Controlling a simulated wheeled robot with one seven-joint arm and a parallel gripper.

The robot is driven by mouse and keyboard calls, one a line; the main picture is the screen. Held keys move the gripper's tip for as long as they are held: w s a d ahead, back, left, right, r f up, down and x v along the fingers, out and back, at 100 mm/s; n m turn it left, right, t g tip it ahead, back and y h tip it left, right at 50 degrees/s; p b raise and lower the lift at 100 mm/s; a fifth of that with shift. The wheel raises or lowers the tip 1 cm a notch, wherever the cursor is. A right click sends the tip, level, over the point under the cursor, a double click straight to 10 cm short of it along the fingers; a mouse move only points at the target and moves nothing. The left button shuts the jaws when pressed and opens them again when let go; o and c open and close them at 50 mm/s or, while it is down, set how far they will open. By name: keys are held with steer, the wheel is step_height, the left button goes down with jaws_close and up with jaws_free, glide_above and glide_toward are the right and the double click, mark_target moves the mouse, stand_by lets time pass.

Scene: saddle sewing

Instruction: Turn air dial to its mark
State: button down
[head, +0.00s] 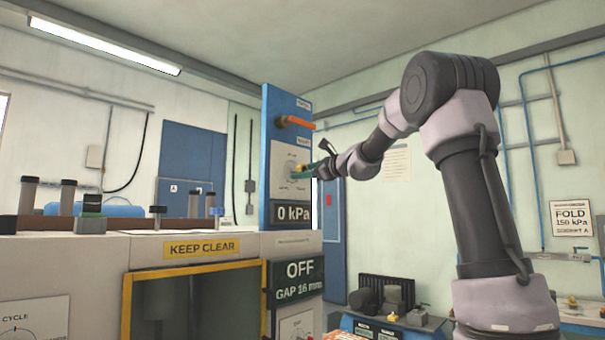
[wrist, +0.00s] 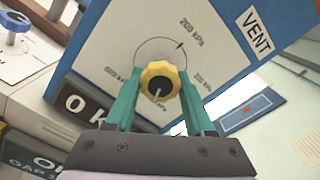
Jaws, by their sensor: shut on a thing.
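The air dial is a yellow scalloped knob (wrist: 160,80) with a dark centre and a pale pointer line, on a white plate of the blue panel (wrist: 90,50). In the wrist view the pointer aims down, toward a small label at the bottom. A thin ring around the knob carries a dark mark (wrist: 181,44) at upper right, near "200 kPa". My gripper (wrist: 160,92) has its teal fingers on both sides of the knob, shut on it. In the head view my gripper (head: 308,172) reaches the panel's plate (head: 281,160). The readout below (head: 293,213) shows 0 kPa.
An orange lever (head: 297,122) sticks out above the dial. An "OFF, GAP 16 mm" display (head: 297,278) is below. A wall sign (head: 572,217) reads "FOLD 150 kPa". A bench top with several knobs and posts (head: 150,240) lies left of the panel.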

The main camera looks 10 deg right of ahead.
steer(key=n, duration=0.5)
steer(key=shift+d+r+n, duration=0.1)
steer(key=shift+n, duration=0.2)
steer(key=n, duration=1.1)
steer(key=shift+r+n, duration=0.1)
steer(key=shift+n, duration=0.3)
steer(key=n, duration=0.5)
steer(key=shift+n, duration=0.3)
steer(key=shift+c, duration=1.3)
jaws_free()
steer(key=shift+r, duration=0.1)
steer(key=shift+s, duration=0.1)
